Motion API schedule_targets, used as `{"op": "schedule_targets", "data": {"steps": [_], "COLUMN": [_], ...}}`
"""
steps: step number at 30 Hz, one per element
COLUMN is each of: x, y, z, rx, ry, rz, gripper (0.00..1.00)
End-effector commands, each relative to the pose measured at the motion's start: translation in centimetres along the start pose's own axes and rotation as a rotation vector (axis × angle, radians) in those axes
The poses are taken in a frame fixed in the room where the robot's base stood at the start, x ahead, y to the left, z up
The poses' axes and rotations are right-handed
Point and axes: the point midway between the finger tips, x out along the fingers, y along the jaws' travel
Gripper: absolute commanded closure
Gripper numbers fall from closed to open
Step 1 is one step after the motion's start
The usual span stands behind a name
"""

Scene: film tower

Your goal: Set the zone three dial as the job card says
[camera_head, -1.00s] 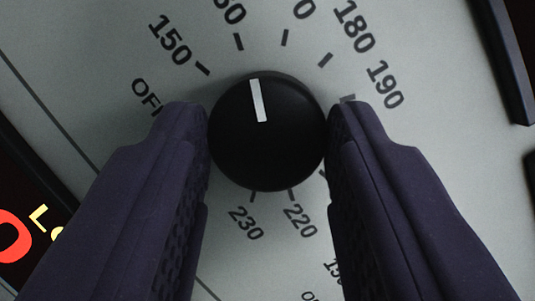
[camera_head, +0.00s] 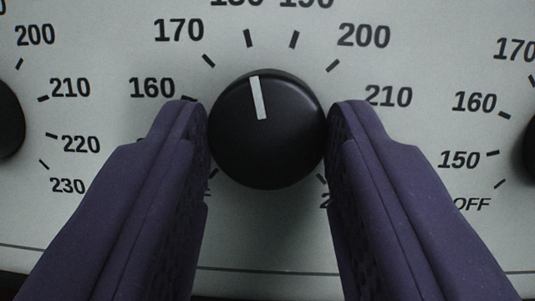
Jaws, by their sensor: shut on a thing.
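A round black dial (camera_head: 268,150) with a white pointer line sits in the middle of the view on a grey panel. My gripper (camera_head: 268,140) is shut on it, one purple finger on each side. The pointer tilts slightly left of straight up and lines up with the tick that appears to be 180, whose number is cut by the top edge. The 170 and 160 marks lie left of it, 190, 200 and 210 right. The lower marks are partly hidden by my fingers. No zone name shows, and the job card is not in view.
Part of another black dial (camera_head: 8,118) shows at the left edge, with marks from 200 to 230. A further dial (camera_head: 530,146) is cut off at the right edge, with OFF, 150, 160 and 170 beside it. A dark seam runs along the panel below.

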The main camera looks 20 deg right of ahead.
Motion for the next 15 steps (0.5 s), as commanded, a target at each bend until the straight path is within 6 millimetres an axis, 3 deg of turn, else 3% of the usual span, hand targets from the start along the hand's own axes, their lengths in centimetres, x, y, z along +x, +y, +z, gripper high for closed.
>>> {"op": "schedule_targets", "data": {"steps": [15], "x": [0.00], "y": [-0.44], "z": [0.32], "rx": [0.459], "ry": [0.008], "rz": [0.162], "gripper": [0.89]}}
